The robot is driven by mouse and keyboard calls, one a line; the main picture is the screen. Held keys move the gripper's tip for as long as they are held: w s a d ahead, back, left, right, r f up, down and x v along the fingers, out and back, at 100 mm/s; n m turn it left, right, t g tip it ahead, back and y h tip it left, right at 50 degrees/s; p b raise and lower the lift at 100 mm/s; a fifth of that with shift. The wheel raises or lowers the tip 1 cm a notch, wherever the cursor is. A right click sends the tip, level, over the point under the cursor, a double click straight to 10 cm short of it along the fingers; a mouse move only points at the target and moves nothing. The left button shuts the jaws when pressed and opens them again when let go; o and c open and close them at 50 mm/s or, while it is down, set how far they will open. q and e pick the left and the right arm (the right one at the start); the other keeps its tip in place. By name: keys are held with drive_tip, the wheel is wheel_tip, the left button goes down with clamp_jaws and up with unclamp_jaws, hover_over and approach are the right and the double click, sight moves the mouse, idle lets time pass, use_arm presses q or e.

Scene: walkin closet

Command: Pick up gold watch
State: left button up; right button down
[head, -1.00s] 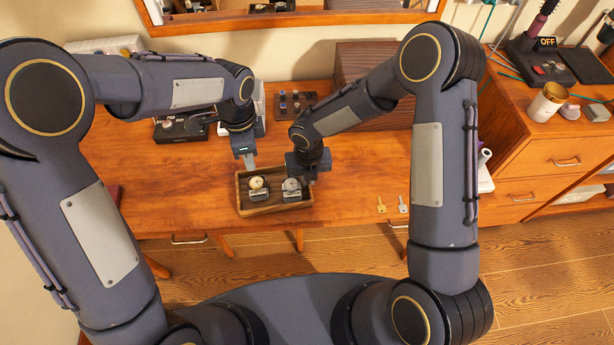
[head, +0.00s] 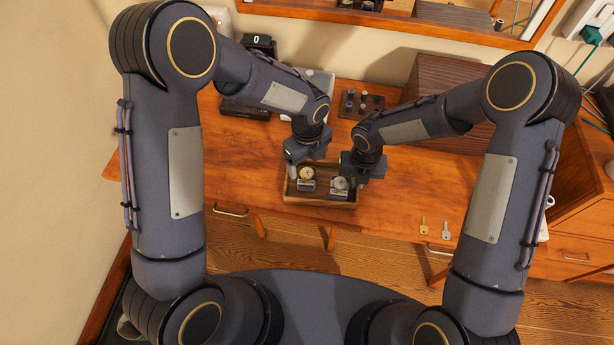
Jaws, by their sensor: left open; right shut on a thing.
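The gold watch (head: 306,174) has a round gold face and sits on a small grey stand in the left half of a wooden tray (head: 320,204) on the desk. A silver watch (head: 340,184) sits on a similar stand to its right. My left gripper (head: 291,168) is open and empty at the tray's back left corner, just left of the gold watch; a pale finger shows. My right gripper (head: 357,182) is at the tray's right end, beside the silver watch. It appears shut on the tray's right wall, but its fingertips are mostly hidden.
A dark ring holder (head: 362,105) stands behind the tray. A dark wooden box (head: 437,90) is at the back right. A gold key (head: 424,226) and a silver key (head: 446,230) lie near the front edge. The desk between tray and keys is clear.

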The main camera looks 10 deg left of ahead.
sight(307, 173)
use_arm(q)
drive_tip(key=shift+s+f, duration=0.15)
drive_tip(key=shift+f, duration=2.8)
drive_tip(key=shift+a, duration=0.1)
drive_tip(key=c, duration=0.7)
